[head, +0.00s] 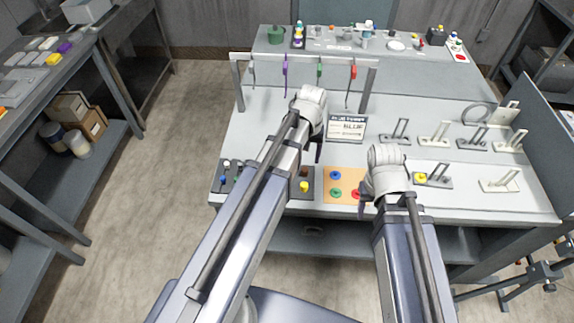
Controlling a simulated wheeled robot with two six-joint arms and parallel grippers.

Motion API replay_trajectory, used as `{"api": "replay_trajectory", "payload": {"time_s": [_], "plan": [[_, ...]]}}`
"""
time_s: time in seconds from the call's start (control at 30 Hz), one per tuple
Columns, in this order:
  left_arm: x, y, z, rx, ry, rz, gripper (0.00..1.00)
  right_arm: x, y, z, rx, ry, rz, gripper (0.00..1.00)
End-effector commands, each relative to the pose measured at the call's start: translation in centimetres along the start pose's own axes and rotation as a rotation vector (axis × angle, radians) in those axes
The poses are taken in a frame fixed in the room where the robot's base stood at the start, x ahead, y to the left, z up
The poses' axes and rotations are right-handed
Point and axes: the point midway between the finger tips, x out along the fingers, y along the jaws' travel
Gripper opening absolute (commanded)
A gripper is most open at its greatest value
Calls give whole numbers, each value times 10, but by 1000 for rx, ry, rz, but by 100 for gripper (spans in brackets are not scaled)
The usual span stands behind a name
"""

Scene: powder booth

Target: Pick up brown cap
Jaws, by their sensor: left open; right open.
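A small brown cap (304,172) appears to sit in the dark tray (311,195) on the table, just behind a yellow cap (304,186). It is small and partly beside my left arm, so its shape is hard to make out. My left gripper (318,152) is open, above the table just behind and to the right of the brown cap, and apart from it. My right gripper (365,196) is open at the right edge of the tan board, near a red cap (356,194). My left arm hides the middle of the dark tray.
The tan board (345,175) also holds blue and green caps. A lettered sign (346,128) stands behind it. Several hook stands (434,133) fill the table's right side. A rack with coloured hanging hooks (306,60) spans the back left. The table's left front is partly clear.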

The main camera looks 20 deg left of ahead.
Motion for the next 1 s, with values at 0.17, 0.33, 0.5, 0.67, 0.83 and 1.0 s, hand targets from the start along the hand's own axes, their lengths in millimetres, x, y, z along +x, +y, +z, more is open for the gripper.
{"api": "replay_trajectory", "payload": {"time_s": [0.17,0.33,0.5,0.67,0.83,1.0], "plan": [[0,-4,-6,-24,1,5,66,0,0,9,-12,-17,0,52],[6,-4,-6,-23,2,4,66,6,-1,8,-12,-16,0,52],[22,-3,-6,-22,1,4,66,22,-3,7,-11,-16,0,52],[28,-3,-6,-21,1,4,66,28,-3,7,-10,-15,0,52],[30,-2,-6,-21,1,4,66,30,-3,7,-10,-15,0,52],[45,0,-8,-21,1,4,66,45,-5,6,-9,-15,0,52]]}}
